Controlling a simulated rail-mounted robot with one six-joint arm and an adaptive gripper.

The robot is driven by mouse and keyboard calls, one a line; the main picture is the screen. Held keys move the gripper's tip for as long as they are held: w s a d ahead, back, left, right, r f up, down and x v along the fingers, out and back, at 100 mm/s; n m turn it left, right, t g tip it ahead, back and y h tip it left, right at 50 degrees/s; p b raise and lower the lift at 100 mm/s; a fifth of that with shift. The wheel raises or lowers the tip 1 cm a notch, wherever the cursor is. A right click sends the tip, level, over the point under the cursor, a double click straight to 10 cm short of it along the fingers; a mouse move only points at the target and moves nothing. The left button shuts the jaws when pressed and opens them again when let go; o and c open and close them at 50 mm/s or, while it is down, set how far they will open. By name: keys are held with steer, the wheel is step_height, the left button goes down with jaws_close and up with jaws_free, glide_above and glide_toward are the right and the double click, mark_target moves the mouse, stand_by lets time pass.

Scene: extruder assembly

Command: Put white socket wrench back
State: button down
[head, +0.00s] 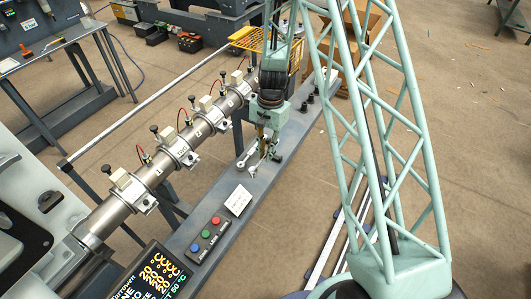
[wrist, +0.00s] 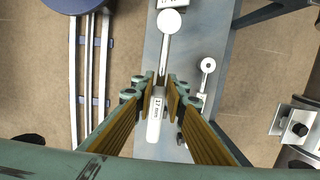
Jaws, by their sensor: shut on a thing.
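The white socket wrench (wrist: 156,118) carries a "17 mm" label on its handle, and its pale round head points up in the wrist view. My gripper (wrist: 160,92) is shut on it, with one finger on each side of the handle. In the head view my gripper (head: 266,150) is low over the grey bench beam, and the round end of the wrench (head: 252,170) shows just beside it. I cannot tell whether the wrench touches the beam. A second wrench with a round head (wrist: 208,65) lies on the beam to the right in the wrist view.
The grey beam (head: 217,195) carries a white label card (head: 238,200) and a panel of coloured buttons (head: 203,234). The extruder barrel (head: 158,172) with clamps and red wires runs alongside. Several dark pegs (head: 303,106) stand farther along the beam.

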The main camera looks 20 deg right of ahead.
steer(key=shift+f, duration=0.15)
steer(key=b, duration=0.5)
glide_above(265, 173)
steer(key=shift+w+d+f, duration=0.1)
steer(key=shift+d+f, duration=0.05)
steer(key=shift+f, duration=1.5)
steer(key=shift+w+d+f, duration=0.1)
steer(key=shift+f, duration=1.55)
steer(key=shift+f+b, duration=0.45)
steer(key=shift+f, duration=0.65)
steer(key=c, duration=2.5)
jaws_free()
steer(key=shift+c, duration=0.2)
steer(key=shift+r, duration=0.2)
steer(key=shift+w+d+r, duration=0.15)
steer(key=shift+d+r, duration=0.05)
steer(key=shift+r, duration=1.75)
steer(key=shift+w+d+r, duration=0.15)
steer(key=shift+r, duration=1.75)
steer(key=shift+w+d+r, duration=0.15)
steer(key=shift+d+r, duration=0.05)
steer(key=shift+r, duration=1.75)
